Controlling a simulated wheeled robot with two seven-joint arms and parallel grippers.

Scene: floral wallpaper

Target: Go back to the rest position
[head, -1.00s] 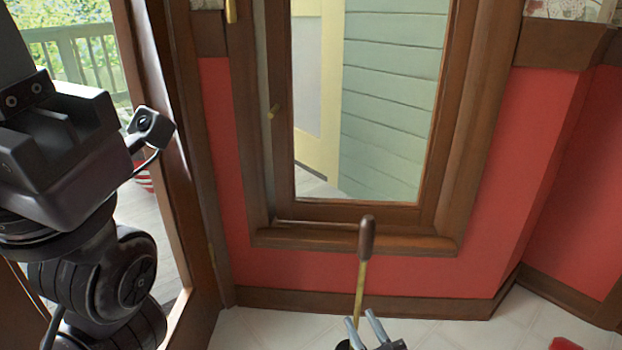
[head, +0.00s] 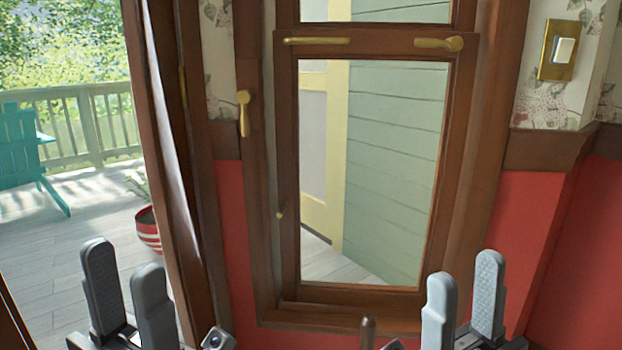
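My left gripper (head: 123,258) is at the lower left of the head view, in front of the open doorway. Its two grey fingers point up and stand apart with nothing between them. My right gripper (head: 465,264) is at the lower right, in front of the window's lower right corner and the red wall. Its two fingers also point up and stand apart, empty. The grippers are roughly level with each other. Most of both arms is below the picture.
A brown-framed window (head: 380,170) with brass handles is ahead. The brown tip of a handle (head: 368,330) shows at the bottom between the grippers. A doorway at left opens on a deck (head: 60,240) with a teal chair (head: 20,145) and a striped pot (head: 147,232).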

